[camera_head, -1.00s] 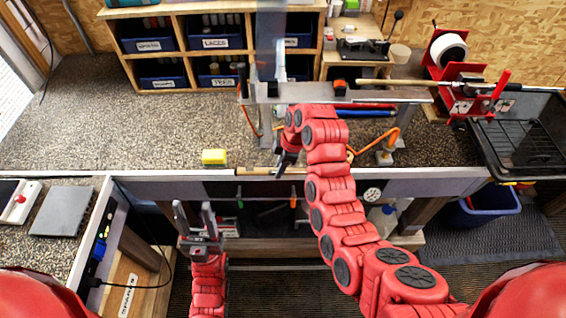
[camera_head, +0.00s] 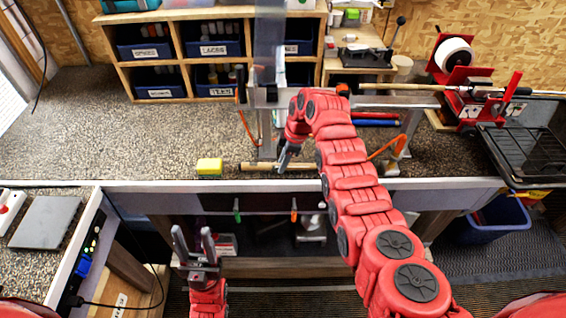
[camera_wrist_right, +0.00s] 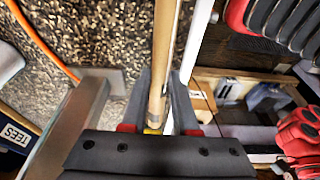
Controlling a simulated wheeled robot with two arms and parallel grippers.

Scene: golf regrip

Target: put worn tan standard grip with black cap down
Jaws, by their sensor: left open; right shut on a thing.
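The worn grip is a long tan rod (camera_head: 256,167), level along the bench's front edge and right of the yellow block. My right gripper (camera_head: 284,162) comes down on it from above and is shut on it. In the right wrist view, the tan grip (camera_wrist_right: 161,50) runs between the fingers of my right gripper (camera_wrist_right: 160,88). The grip is at or just above the bench top; I cannot tell whether it touches. Its black cap cannot be made out. My left gripper (camera_head: 194,240) is open and empty, in front of the bench and below its edge.
A yellow block (camera_head: 209,166) sits left of the grip. Labelled blue bins (camera_head: 220,47) stand in a wooden shelf behind. A red clamp machine (camera_head: 470,90) holds a shaft at the right. The speckled bench top (camera_head: 100,130) is clear on the left.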

